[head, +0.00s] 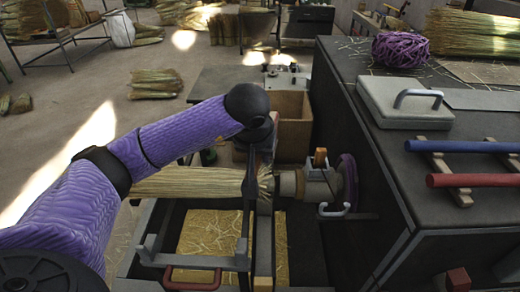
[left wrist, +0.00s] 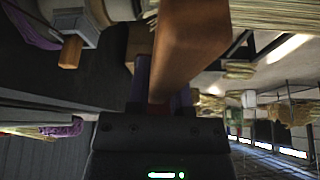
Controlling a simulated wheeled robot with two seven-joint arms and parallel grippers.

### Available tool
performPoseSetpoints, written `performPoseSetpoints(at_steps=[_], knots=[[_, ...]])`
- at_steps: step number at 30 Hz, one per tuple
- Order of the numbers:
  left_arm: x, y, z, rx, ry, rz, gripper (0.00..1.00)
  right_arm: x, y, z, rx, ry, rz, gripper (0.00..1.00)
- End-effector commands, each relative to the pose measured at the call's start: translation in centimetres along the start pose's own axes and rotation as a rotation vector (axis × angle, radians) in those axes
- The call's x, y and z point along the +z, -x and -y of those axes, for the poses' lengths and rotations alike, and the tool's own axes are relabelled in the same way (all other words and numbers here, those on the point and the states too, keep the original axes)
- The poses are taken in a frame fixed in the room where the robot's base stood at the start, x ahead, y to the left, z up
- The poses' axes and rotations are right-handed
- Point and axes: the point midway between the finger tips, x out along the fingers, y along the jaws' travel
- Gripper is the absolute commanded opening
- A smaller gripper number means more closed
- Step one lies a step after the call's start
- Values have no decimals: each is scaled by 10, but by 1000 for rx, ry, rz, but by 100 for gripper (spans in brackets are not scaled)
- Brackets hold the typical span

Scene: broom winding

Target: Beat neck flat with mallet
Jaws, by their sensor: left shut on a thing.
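The broom (head: 188,182) is a bundle of pale straw lying level across the machine, its gathered neck (head: 265,183) at the right end by the spindle (head: 290,184). My left gripper (head: 257,140) is above and just behind the neck, seen from its back, so its fingers are mostly hidden in the head view. In the left wrist view the fingers (left wrist: 160,92) are shut on a brown wooden piece, which I take as the mallet (left wrist: 190,45). Most of the mallet is hidden in the head view. I cannot tell whether it touches the neck. My right gripper is out of view.
A purple wheel (head: 348,183) and an orange block (head: 320,157) are right of the neck. A straw-littered tray (head: 205,235) with a dark frame lies below. A wooden box (head: 292,120) stands behind. The dark bench (head: 400,170) at right holds a grey case (head: 405,101) and rollers.

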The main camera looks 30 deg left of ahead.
Motion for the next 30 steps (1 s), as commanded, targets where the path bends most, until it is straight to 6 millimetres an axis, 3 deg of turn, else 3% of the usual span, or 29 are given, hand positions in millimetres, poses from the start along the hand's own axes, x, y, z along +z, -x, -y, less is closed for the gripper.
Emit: performPoseSetpoints(at_steps=[8,10,16,24,30], knots=[[2,-4,0,1,0,-2,0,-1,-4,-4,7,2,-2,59],[9,-21,0,0,-1,0,0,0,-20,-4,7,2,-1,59],[46,-100,0,-2,-2,3,0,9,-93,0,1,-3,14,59],[24,-53,0,1,1,-3,0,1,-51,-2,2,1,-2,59],[25,-53,0,1,0,-1,0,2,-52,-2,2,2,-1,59]])
